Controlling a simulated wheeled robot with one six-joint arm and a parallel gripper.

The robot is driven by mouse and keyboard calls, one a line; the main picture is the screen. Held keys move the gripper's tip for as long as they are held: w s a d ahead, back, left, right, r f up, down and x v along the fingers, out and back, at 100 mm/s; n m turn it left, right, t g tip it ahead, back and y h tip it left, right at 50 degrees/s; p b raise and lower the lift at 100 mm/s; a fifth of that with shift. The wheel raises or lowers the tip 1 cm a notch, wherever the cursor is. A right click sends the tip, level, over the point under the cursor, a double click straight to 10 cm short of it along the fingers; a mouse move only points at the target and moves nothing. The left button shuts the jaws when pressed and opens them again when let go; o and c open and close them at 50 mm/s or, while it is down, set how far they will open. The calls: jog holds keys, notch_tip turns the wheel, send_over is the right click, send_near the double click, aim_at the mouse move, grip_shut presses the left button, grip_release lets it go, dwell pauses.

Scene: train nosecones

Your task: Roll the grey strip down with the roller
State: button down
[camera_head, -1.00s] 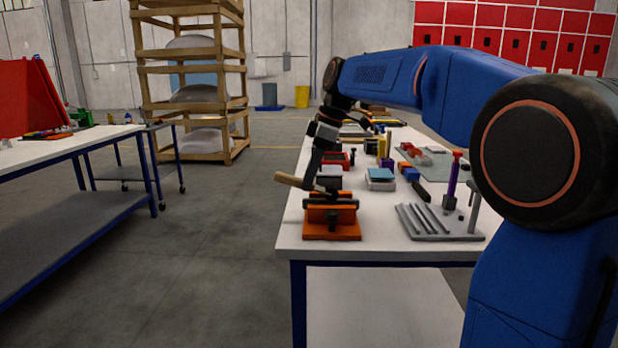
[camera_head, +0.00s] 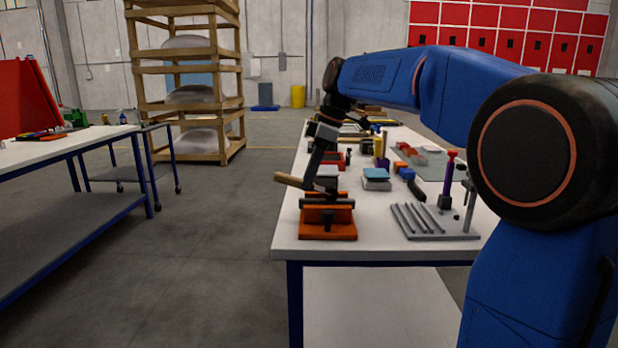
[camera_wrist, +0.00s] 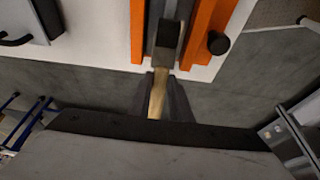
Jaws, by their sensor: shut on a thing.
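My gripper (camera_head: 314,180) is shut on the roller's wooden handle (camera_head: 289,180). In the wrist view, the handle (camera_wrist: 157,101) lies between the dark fingers of my gripper (camera_wrist: 165,98). The roller's dark grey head (camera_wrist: 167,40) is beyond the fingertips, between the orange rails of a fixture (camera_wrist: 200,32). In the head view, this orange fixture (camera_head: 328,231) stands at the table's near left corner, under the roller. A narrow dark grey surface, perhaps the grey strip, shows between the rails; the roller head hides part of it. I cannot tell whether the roller touches it.
A grey ribbed rack (camera_head: 430,230) and a purple tool (camera_head: 449,178) stand to the right on the white table (camera_head: 375,240). Blocks and trays fill the table behind. A black round knob (camera_wrist: 219,43) sits beside the right rail. The floor left of the table is clear.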

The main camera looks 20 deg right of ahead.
jog(key=shift+s+d, duration=0.3)
jog(key=shift+d, duration=0.5)
jog(key=shift+s+d, duration=0.25)
jog(key=shift+d, duration=0.55)
dwell(2.8)
dwell(0.3)
jog(key=shift+r, duration=3)
